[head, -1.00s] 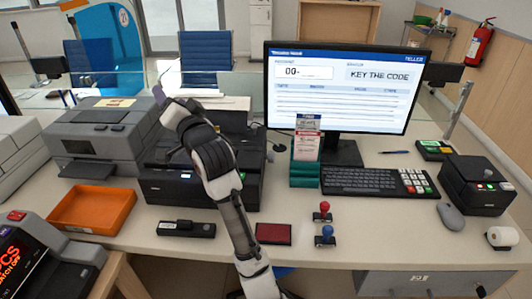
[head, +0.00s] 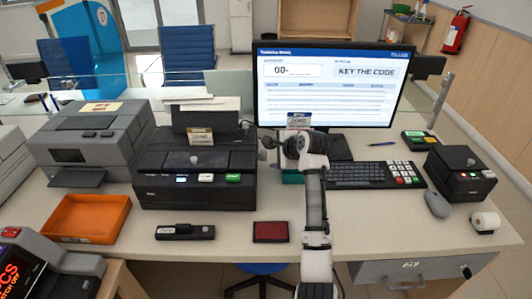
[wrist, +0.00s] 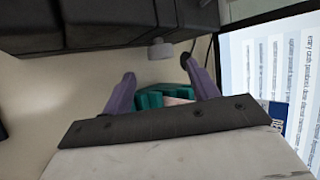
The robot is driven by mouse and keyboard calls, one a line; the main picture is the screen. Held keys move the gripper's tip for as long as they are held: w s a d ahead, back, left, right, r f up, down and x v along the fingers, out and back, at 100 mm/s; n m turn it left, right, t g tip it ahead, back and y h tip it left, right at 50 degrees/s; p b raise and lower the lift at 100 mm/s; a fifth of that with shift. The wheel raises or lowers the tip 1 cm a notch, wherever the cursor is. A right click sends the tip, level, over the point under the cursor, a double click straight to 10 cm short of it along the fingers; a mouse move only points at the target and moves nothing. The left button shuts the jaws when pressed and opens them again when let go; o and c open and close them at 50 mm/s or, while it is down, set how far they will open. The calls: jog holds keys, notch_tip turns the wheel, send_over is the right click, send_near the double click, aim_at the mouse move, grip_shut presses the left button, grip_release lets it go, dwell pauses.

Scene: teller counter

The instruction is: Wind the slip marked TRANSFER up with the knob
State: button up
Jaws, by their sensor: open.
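A black slip printer (head: 195,170) stands left of centre, with a slip (head: 200,137) upright at its top. A green rack (head: 292,177) holds slips (head: 298,120), largely hidden behind my arm. I cannot read TRANSFER on any slip. My gripper (head: 294,147) is in front of the rack, right of the printer. In the wrist view its purple fingers (wrist: 160,88) are apart and empty, with the teal rack (wrist: 150,99) beyond.
An orange tray (head: 88,217), a black stapler-like device (head: 185,232) and a red pad (head: 270,232) lie in front. A grey printer (head: 95,140) stands at left. Bare counter surrounds the pad.

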aim_at(262, 156)
jog(key=p+x, duration=0.1)
jog(key=x, duration=0.5)
jog(key=shift+w+a+f, duration=0.2)
jog(key=shift+w+f, duration=0.05)
jog(key=c, duration=1)
jog(key=shift+s+a+f+n+t+b, duration=0.15)
jog(key=shift+f+n+t+b, duration=0.25)
jog(key=shift+t+b, duration=0.5)
jog(key=shift+f+t+b, duration=0.25)
jog(key=shift+t+b, duration=0.25)
jog(key=shift+b, duration=0.3)
jog(key=shift+r+t+y+b, duration=0.15)
jog(key=shift+t+y+b, duration=0.25)
jog(key=shift+t+b, duration=0.3)
jog(key=shift+r+n, duration=0.25)
jog(key=shift+n, duration=0.05)
